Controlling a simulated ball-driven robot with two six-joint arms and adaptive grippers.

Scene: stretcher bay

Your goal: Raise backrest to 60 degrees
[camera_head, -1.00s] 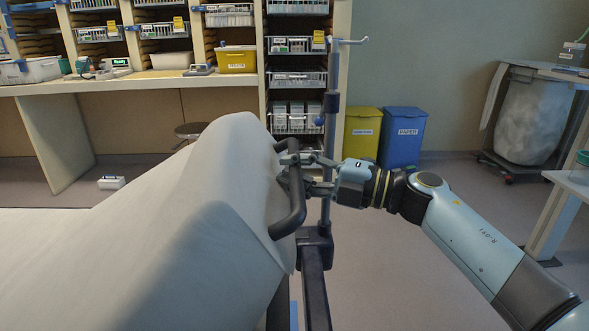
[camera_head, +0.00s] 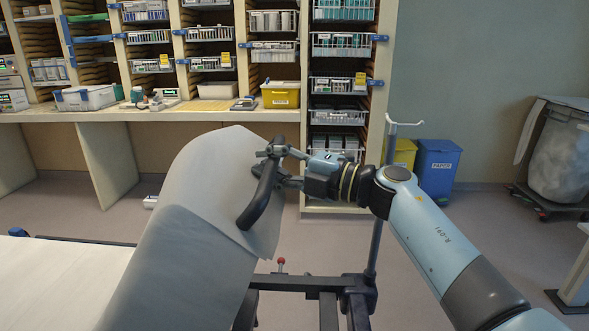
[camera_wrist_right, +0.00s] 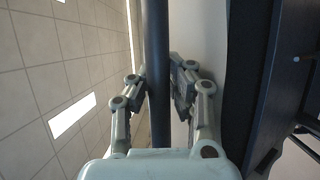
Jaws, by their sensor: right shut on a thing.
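The backrest (camera_head: 185,205) is covered in pale sheeting and stands tilted up steeply from the flat stretcher bed (camera_head: 60,280) at the lower left; I cannot read its exact angle. A dark bar handle (camera_head: 256,204) curves out from its upper right edge. My right gripper (camera_head: 272,166) reaches in from the right and is shut on this handle. In the right wrist view the handle (camera_wrist_right: 157,80) runs between the two fingers of the gripper (camera_wrist_right: 158,95). My left gripper is not in view.
A pole with a hook (camera_head: 376,240) stands on the stretcher frame (camera_head: 300,283) to the right of the backrest. A red-knobbed lever (camera_head: 281,262) shows by the frame. A yellow bin (camera_head: 404,154), a blue bin (camera_head: 436,168) and shelves stand behind.

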